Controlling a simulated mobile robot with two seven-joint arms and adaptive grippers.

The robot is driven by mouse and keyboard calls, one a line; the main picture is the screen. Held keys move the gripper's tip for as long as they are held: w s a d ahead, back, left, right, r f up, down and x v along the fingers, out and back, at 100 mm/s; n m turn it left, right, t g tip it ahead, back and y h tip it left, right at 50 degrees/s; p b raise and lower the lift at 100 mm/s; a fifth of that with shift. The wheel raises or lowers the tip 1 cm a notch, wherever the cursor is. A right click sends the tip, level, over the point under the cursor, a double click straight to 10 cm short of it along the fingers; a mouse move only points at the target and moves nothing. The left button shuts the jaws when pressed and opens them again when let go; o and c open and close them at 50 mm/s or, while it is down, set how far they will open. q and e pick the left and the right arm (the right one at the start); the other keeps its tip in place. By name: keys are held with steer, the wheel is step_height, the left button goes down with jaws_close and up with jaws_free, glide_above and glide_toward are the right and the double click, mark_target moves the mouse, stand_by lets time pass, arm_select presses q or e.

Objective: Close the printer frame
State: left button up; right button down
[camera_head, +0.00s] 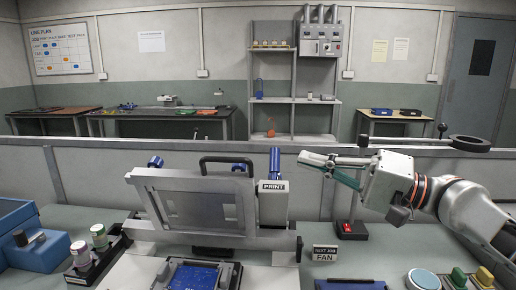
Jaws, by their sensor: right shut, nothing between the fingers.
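The printer frame (138,182) is a grey rectangular frame standing raised and tilted at the middle of the bench, with a black handle (203,165) along its top edge. Below and in front of it lies a blue plate (195,277) on the printer bed. My right gripper (304,158) comes in from the right and points left. It is shut and empty, at about the height of the handle, with a visible gap to the frame and to the blue post beside it. My left gripper is not in view.
A blue post (275,163) with a PRINT label (273,188) stands right of the frame. A NEXT JOB FAN sign (325,253) and a red-topped black stand (350,229) are further right. Blue bins (40,250) and bottles (99,237) are left. A low grey partition (100,160) runs behind.

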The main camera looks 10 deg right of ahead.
steer(key=w+a+p, duration=0.2)
steer(key=a, duration=0.7)
steer(key=shift+a, duration=0.15)
steer(key=shift+p, duration=0.3)
steer(key=shift+s+a, duration=0.1)
steer(key=shift+s, duration=0.05)
